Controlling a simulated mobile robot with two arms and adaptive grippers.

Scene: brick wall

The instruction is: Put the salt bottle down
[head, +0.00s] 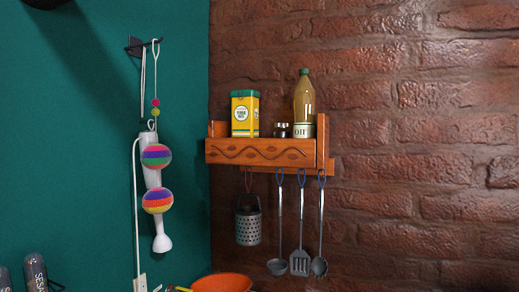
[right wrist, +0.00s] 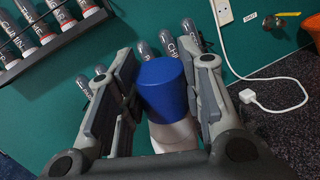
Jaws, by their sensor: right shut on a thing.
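The salt bottle, with a blue cap (right wrist: 163,85) and a white body (right wrist: 172,135), is in the right wrist view. My right gripper (right wrist: 166,72) is shut on it, with one grey finger on each side. The lower part of the bottle is partly hidden by the gripper. The bottle does not show in the head view. Neither gripper shows in the head view, and my left gripper is in no view.
Several labelled spice bottles (right wrist: 62,15) stand in a dark rack (right wrist: 15,68). More grey-topped jars (right wrist: 190,30) are behind the held bottle. A white socket (right wrist: 222,12) and cable are to the right. An orange bowl (head: 222,283) and a wooden shelf (head: 262,152) show in the head view.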

